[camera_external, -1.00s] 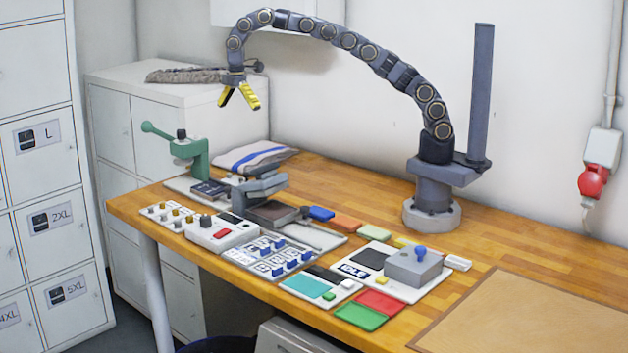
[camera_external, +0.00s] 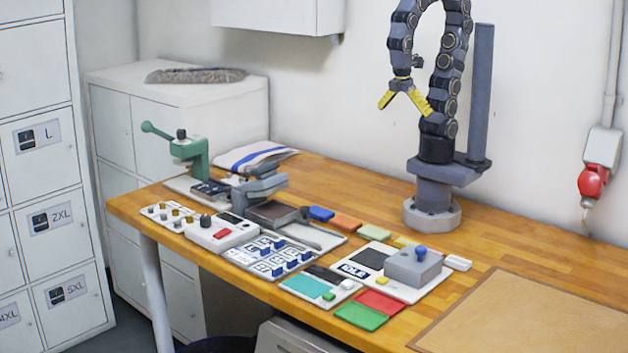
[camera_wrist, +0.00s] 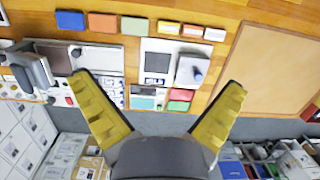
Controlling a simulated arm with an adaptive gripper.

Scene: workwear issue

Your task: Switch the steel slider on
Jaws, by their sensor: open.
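I cannot single out the steel slider; the controls are too small to tell apart. A white strip with small brass-coloured knobs (camera_external: 167,217) lies at the table's front left. Beside it are a white box with a red button (camera_external: 222,234) and a white panel with several blue pieces (camera_external: 268,257). A white board reading IDLE (camera_external: 355,271) carries a grey box with a blue knob (camera_external: 414,268). My gripper (camera_external: 405,107) is open and empty, high above the table. In the wrist view its yellow fingers (camera_wrist: 160,82) spread apart with the boards far below.
A green press (camera_external: 188,155) and a folded striped cloth (camera_external: 253,157) stand at the back left. Coloured blocks, including a blue one (camera_external: 321,214), lie in a row behind the boards. A brown mat (camera_external: 530,318) covers the front right. Bare wood lies between the blocks and my base.

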